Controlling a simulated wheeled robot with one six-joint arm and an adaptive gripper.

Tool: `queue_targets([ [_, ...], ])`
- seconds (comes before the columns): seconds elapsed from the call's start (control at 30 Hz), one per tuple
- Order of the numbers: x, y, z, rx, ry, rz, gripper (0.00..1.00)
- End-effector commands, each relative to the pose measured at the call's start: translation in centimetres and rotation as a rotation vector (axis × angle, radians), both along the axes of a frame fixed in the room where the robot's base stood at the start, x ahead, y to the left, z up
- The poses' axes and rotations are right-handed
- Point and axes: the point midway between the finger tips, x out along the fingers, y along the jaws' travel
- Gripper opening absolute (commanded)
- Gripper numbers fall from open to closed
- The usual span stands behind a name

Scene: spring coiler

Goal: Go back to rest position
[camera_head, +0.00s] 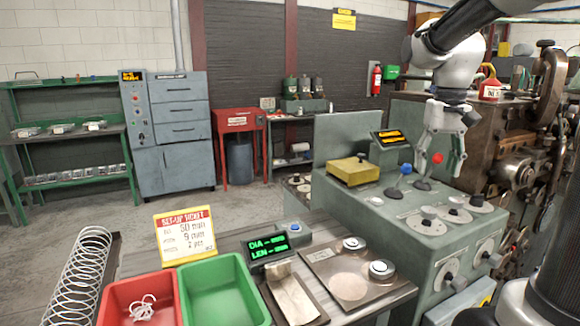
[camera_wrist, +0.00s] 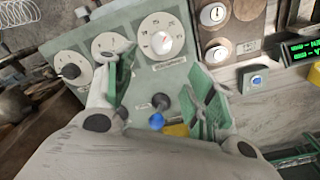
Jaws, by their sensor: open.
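My gripper (camera_head: 440,160) is open and empty above the green control console (camera_head: 388,203). In the head view it points down, with a red knob showing between its fingers and a blue-topped lever (camera_head: 405,170) just to its left. In the wrist view, my gripper (camera_wrist: 168,85) has its two green-padded fingers spread apart over the console. The blue knob (camera_wrist: 156,121) shows between the fingers, nearer the palm, and a white dial (camera_wrist: 161,36) lies past the fingertips. I cannot tell whether any finger touches a lever.
A yellow box (camera_head: 353,170) and a small display (camera_head: 390,138) stand on the console. Several dials (camera_head: 455,215) lie at its right. In front are a red bin (camera_head: 120,300), a green bin (camera_head: 225,295) and a coiled spring (camera_head: 80,275). Open floor lies at the left.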

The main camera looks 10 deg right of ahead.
Motion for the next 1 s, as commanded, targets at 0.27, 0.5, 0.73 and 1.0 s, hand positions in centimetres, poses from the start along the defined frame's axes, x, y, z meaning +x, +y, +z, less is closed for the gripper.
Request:
queue_targets([
  [0.27,-9.3,1.7,-3.5,-0.021,-0.131,0.163,0.55],
  [0.5,-16.1,3.0,-5.2,-0.041,-0.268,0.232,0.55],
  [0.73,-17.3,3.4,-4.1,-0.048,-0.343,0.248,0.55],
  [1.0,-17.2,3.4,-4.0,-0.047,-0.345,0.25,0.55],
])
